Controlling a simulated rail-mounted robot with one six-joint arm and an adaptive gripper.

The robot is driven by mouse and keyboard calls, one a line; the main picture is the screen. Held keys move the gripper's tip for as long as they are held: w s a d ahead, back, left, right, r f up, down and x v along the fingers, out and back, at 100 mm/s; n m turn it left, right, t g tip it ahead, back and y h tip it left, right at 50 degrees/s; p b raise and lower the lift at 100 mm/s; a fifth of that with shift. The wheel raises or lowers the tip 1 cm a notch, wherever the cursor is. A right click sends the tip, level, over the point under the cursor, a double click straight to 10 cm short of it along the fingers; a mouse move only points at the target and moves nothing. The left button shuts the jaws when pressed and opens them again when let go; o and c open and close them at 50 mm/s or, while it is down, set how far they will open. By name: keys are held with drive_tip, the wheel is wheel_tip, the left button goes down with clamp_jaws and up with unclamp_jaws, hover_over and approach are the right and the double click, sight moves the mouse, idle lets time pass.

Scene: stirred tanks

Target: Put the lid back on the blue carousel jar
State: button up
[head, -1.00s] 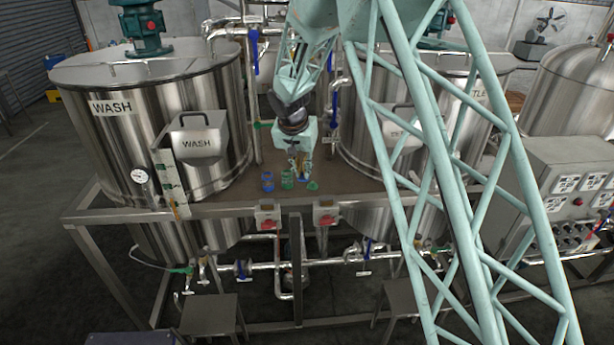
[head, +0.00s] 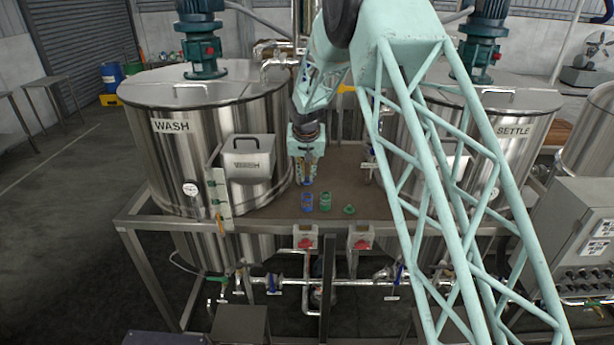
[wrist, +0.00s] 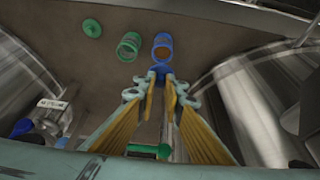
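The blue jar (head: 307,204) stands upright on the brown deck between the tanks. In the wrist view the blue jar (wrist: 163,46) is open at the top, with a brownish inside. My gripper (head: 307,182) points down just above and behind it in the head view. In the wrist view my gripper (wrist: 161,80) has its fingertips closed around a small blue piece, which looks like the blue lid (wrist: 160,69). The lid appears close to the jar's edge but not over its mouth; the fingers hide part of it.
A green jar (head: 325,202) stands beside the blue jar, and a green lid (head: 349,210) lies beyond it on the deck. The WASH tank (head: 180,150) and the SETTLE tank (head: 520,130) flank the deck. Pipes rise behind my gripper.

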sight(307, 182)
drive_tip(key=shift+f, duration=0.15)
drive_tip(key=shift+f, duration=1.95)
drive_tip(key=shift+f+b, duration=1.05)
drive_tip(key=shift+b, duration=0.15)
drive_tip(key=shift+b, duration=0.85)
idle(0.6)
drive_tip(key=shift+f+b, duration=0.25)
drive_tip(key=shift+b, duration=0.6)
idle(1.7)
idle(0.5)
drive_tip(key=o, duration=0.7)
